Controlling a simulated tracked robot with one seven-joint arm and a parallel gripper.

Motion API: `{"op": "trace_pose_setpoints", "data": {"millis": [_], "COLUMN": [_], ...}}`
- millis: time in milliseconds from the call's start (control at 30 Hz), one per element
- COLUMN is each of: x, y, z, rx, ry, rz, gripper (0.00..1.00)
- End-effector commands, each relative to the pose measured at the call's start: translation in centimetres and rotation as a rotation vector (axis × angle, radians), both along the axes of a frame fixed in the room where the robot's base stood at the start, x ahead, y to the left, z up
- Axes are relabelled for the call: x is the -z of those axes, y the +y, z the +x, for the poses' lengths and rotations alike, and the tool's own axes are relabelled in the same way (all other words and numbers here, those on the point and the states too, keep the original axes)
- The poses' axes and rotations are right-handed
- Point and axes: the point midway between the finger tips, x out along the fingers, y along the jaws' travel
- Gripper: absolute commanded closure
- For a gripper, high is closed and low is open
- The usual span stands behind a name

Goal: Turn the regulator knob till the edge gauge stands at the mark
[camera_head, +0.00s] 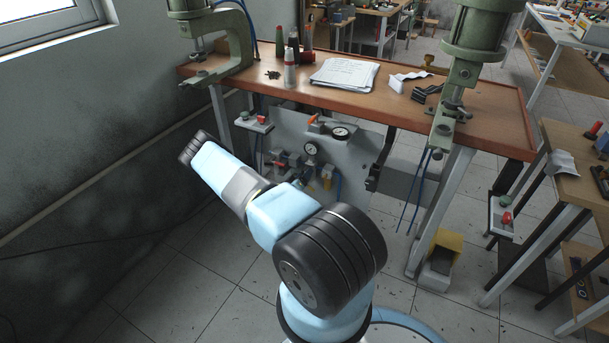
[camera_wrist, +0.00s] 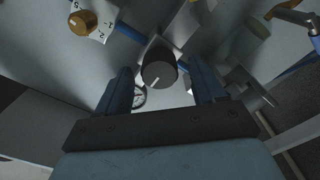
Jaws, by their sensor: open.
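A black round knob (camera_wrist: 158,73) with a white pointer line stands out from the grey panel in the wrist view. My gripper (camera_wrist: 161,66) is open, with one finger on each side of the knob and a gap visible on both sides. A white-faced gauge (camera_wrist: 139,96) shows beside and partly behind the left finger; its reading is too small to tell. In the head view, one gauge (camera_head: 341,133) sits at the panel's top edge and another gauge (camera_head: 311,148) sits lower on the panel. Neither needle nor mark can be read. My gripper cannot be made out there.
The grey panel (camera_head: 355,165) hangs under the workbench (camera_head: 310,98). A brass knob (camera_wrist: 83,20) with a numbered scale is at the wrist view's upper left, and a lever fitting (camera_wrist: 290,14) is at upper right. A blue hose (camera_wrist: 130,32) runs near the black knob.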

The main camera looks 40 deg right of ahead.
Motion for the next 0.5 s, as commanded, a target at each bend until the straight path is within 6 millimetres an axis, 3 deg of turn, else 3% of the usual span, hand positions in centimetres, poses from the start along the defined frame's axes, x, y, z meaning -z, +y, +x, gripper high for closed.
{"op": "trace_pose_setpoints", "data": {"millis": [200,500], "x": [0.0,0.0], "y": [-1.5,-1.6], "z": [0.6,0.7], "rx": [-0.001,-0.001], "ry": [0.000,0.001], "rz": [-0.001,0.000], "gripper": [0.31,0.31]}}
